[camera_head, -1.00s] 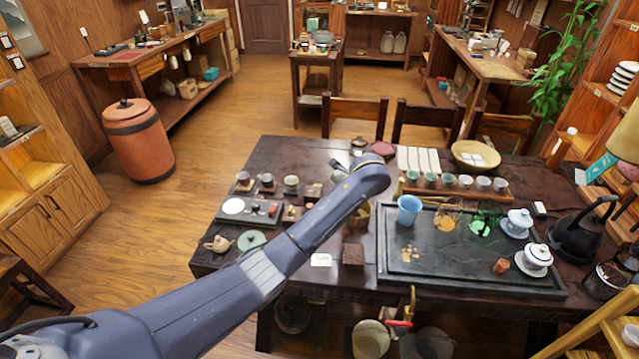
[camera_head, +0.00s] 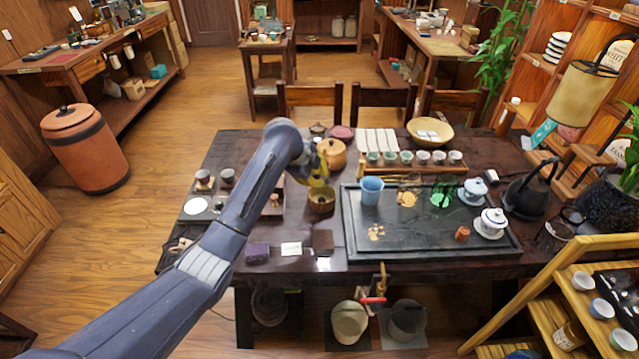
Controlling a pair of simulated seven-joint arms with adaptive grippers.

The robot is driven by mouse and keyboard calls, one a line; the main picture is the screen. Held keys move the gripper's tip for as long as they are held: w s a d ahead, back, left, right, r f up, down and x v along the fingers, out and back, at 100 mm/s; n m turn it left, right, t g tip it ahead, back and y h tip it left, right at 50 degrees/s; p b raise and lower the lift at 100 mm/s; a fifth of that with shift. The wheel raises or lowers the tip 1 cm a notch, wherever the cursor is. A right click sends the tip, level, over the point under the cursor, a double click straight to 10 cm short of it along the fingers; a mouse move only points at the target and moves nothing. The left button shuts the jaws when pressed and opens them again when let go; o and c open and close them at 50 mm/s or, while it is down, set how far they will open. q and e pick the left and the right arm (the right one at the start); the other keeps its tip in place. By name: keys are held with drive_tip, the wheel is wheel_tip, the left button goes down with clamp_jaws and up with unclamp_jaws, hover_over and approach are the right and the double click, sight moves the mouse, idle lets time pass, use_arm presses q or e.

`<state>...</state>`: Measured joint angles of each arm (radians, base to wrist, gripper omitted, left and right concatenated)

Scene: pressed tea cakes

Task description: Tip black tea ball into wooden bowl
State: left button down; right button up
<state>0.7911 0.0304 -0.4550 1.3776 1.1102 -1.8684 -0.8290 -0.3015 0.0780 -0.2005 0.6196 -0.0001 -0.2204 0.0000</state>
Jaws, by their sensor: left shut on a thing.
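My left gripper (camera_head: 318,172) is above the middle of the dark table, at the end of the blue-grey arm. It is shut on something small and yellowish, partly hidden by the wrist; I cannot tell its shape. A small brown round vessel (camera_head: 321,205), which may be the wooden bowl, stands just below the gripper in the picture. A wide light-brown bowl (camera_head: 446,131) with white packets stands at the back right. I cannot make out the black tea ball. My right gripper is out of view.
An orange-brown lidded pot (camera_head: 333,151) stands just behind the gripper. A black tea tray (camera_head: 400,248) with a blue cup (camera_head: 371,190) lies to the right. A purple box (camera_head: 257,252), a white card (camera_head: 291,248) and a brown box (camera_head: 323,240) line the front edge.

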use_arm(q)
drive_tip(key=shift+w+a+r+n+g+h, duration=0.1)
drive_tip(key=shift+w+r+n+g+h, duration=0.05)
drive_tip(key=shift+r+g+h, duration=0.25)
drive_tip(key=shift+w+a+r+n+g+h, duration=0.15)
drive_tip(key=shift+r+g+h, duration=0.15)
drive_tip(key=shift+r+h, duration=0.2)
drive_tip(key=h, duration=0.1)
drive_tip(key=r+g+h, duration=0.1)
drive_tip(key=a+r+n+h, duration=0.1)
drive_tip(key=shift+w+g, duration=0.3)
drive_tip(key=shift+g, duration=0.1)
drive_tip(key=r+h, duration=0.1)
drive_tip(key=r+n+g+h, duration=0.1)
drive_tip(key=h, duration=0.1)
drive_tip(key=w+a+r+n+g+h, duration=0.1)
drive_tip(key=shift+a, duration=0.1)
